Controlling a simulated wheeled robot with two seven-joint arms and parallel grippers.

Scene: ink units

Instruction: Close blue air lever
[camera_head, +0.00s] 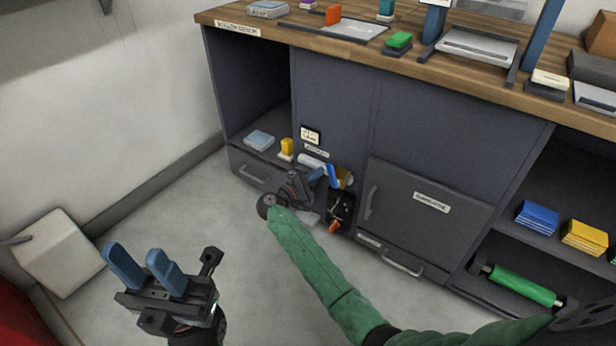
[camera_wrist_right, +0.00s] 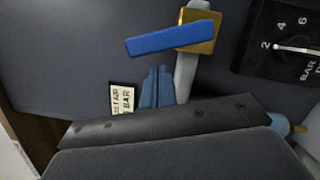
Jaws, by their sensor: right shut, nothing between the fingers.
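The blue air lever (camera_wrist_right: 172,36) is a flat blue bar on a brass valve body (camera_wrist_right: 202,18). In the right wrist view it points left from the valve, roughly crosswise to the grey pipe (camera_wrist_right: 184,78). In the head view the blue lever (camera_head: 331,176) is small and partly crowded by my gripper. My right gripper (camera_head: 318,174) is at the cabinet front, just left of the lever. In the wrist view its blue fingers (camera_wrist_right: 156,72) are together and empty, below the lever with a small gap. My left gripper (camera_head: 133,252) is open and empty, away from the cabinet.
A black dial panel (camera_wrist_right: 285,42) with numbers is right of the valve. A small label (camera_wrist_right: 123,98) is left of my fingers. In the head view, a yellow-topped item (camera_head: 286,147) stands on the open shelf. The worktop (camera_head: 300,42) overhangs above.

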